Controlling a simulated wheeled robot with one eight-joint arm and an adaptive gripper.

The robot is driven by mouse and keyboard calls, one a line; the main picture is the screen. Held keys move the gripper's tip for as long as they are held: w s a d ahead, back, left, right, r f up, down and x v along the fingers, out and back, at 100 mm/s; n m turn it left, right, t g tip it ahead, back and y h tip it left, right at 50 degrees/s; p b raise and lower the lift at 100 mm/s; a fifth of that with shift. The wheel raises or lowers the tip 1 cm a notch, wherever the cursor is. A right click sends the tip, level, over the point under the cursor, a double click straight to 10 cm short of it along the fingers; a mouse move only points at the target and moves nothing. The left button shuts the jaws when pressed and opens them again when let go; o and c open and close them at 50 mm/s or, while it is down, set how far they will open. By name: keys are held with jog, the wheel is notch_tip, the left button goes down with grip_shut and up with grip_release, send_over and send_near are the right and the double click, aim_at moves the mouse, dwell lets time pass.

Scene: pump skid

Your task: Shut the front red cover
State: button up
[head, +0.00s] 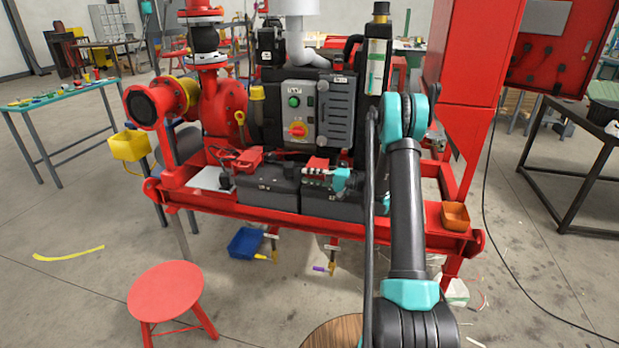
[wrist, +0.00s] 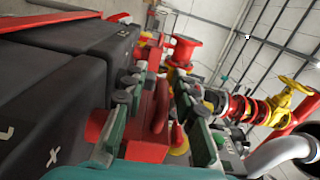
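A raised red cover (head: 317,163) stands on the right black battery box (head: 328,203) in the head view. Another red cover (head: 248,160) is on the left box (head: 266,187). I cannot tell for sure which is the front one. My gripper (head: 318,176) is at the right box, beside its red cover. In the wrist view my gripper (wrist: 152,92) has its two green fingers wide apart. Red parts (wrist: 157,125) show between and beyond them, and no grip on them is visible. The fingers hide part of the box top.
The red skid frame (head: 390,233) surrounds the boxes, with a control box (head: 312,112) behind them. An orange bin (head: 455,216) sits at the frame's right end.

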jog(key=v, duration=1.2)
jog(key=shift+r, duration=0.1)
jog(key=s+a+r+g+h, duration=0.1)
jog(key=s+a+h, duration=0.3)
jog(key=s, duration=0.4)
jog(key=s+a+r+g+h, duration=0.1)
jog(key=s+a+r+h, duration=0.2)
jog(key=s, duration=0.5)
jog(key=s+d+f+n+h, duration=0.1)
jog(key=s+d+h, duration=0.3)
jog(key=s, duration=0.7)
jog(key=s+d+f+n+h, duration=0.2)
jog(key=s+d+f+h, duration=0.2)
jog(key=s, duration=0.7)
jog(key=shift+d+t+h, duration=0.25)
jog(key=shift+t+h, duration=0.05)
jog(key=shift+h, duration=0.8)
